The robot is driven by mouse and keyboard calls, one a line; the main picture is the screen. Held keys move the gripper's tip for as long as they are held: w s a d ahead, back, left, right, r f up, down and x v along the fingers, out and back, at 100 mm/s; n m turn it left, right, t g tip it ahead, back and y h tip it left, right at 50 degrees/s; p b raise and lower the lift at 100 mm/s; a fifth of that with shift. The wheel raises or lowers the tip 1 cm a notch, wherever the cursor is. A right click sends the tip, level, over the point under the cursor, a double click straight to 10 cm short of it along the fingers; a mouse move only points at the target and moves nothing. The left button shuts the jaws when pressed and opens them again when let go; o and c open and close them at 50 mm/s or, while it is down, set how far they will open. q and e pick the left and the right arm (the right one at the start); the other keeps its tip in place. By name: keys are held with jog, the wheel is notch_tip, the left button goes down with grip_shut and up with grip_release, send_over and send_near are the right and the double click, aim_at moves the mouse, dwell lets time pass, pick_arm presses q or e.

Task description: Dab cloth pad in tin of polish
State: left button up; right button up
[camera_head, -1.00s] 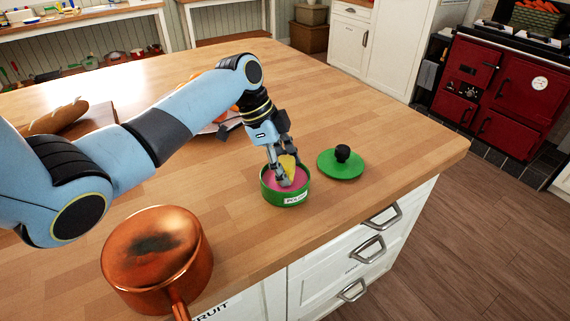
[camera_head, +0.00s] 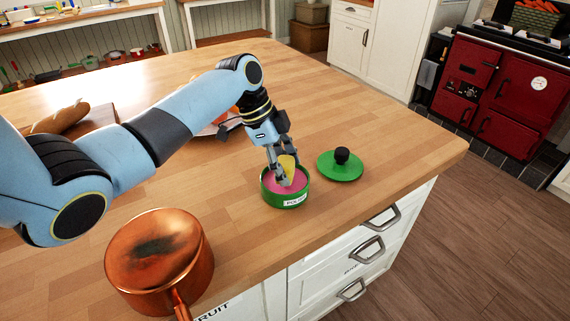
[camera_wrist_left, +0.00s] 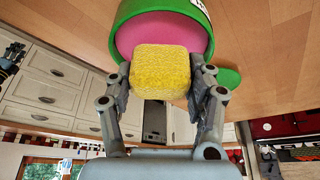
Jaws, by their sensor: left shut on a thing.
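The green tin of polish (camera_head: 286,201) stands open on the wooden island top, with pink polish inside. My left gripper (camera_head: 283,180) reaches down into the tin's mouth and is shut on the yellow cloth pad (camera_head: 289,165). The wrist view shows the pad (camera_wrist_left: 160,72) between the two fingers (camera_wrist_left: 161,88), in front of the pink polish (camera_wrist_left: 135,38) inside the green rim (camera_wrist_left: 195,14). Whether the pad's far side touches the polish is hidden. My right gripper is in neither view.
The green lid (camera_head: 340,170) with a black knob lies right of the tin. A copper pan (camera_head: 160,262), with a dark stain on top, stands at the front left. Bread (camera_head: 62,120) on a board and a plate of orange items lie behind my arm. The right counter area is clear.

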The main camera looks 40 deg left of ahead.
aim_at(291, 161)
pick_arm(q)
notch_tip(291, 161, up, 4)
jog(key=p, duration=0.3)
jog(key=shift+r+p, duration=0.2)
jog(key=shift+p, duration=0.1)
jog(key=shift+r+p, duration=0.4)
jog(key=shift+r, duration=0.5)
jog(key=shift+f, duration=0.1)
